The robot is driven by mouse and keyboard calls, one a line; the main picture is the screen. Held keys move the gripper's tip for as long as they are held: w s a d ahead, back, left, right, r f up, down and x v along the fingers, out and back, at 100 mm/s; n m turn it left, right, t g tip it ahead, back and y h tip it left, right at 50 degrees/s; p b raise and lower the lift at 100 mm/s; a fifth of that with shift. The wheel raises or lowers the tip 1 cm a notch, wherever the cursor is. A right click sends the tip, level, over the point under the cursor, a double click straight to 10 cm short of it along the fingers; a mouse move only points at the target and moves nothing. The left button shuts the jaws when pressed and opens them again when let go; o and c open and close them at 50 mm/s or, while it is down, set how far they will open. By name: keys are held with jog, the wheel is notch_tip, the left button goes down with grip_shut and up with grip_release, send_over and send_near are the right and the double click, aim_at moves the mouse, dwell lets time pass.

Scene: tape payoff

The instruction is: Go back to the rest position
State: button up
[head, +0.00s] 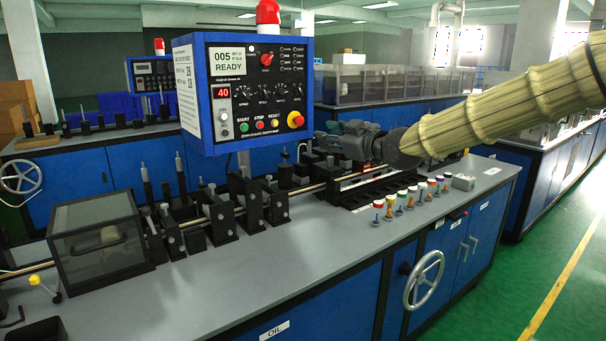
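My arm, in a ribbed yellow-green sleeve, reaches in from the right edge of the head view. I cannot tell if the sleeve touches the disc.
The grey bench top (330,236) carries a clear-sided box (97,243), black rod supports (220,215) and several colour-capped small items (400,199). A blue control panel (252,92) reading READY stands above. A handwheel (424,280) juts from the front. Green floor (540,270) is clear at right.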

notch_tip(320, 180, down, 16)
jog(key=s+m+g+h, duration=0.2)
jog(key=s+d+f+m+g+h, duration=0.1)
jog(key=s+f+m+g, duration=0.1)
jog(key=s+f, duration=0.65)
jog(key=s+d+f+m+g+h+p, duration=0.1)
jog(key=s+f+m, duration=0.15)
jog(key=f, duration=1.15)
jog(key=s+d+f+m+g+h, duration=0.15)
jog(key=s+f, duration=0.45)
jog(key=f, duration=0.6)
jog(key=s+d+f+m+g+h, duration=0.1)
jog(key=s+d+f, duration=0.3)
jog(key=s, duration=0.9)
jog(key=s+d+f+m+g+h+p, duration=0.1)
jog(key=s+d+f+g, duration=0.3)
jog(key=s+f, duration=0.4)
jog(key=s+d+f+m+g+h, duration=0.2)
jog(key=s+d+f, duration=0.2)
jog(key=s, duration=1.4)
notch_tip(320, 180, down, 3)
jog(key=shift+s+r+m+h, duration=0.15)
jog(key=shift+s+m+h, duration=0.05)
jog(key=shift+m+h, duration=0.2)
jog(key=shift+g, duration=0.25)
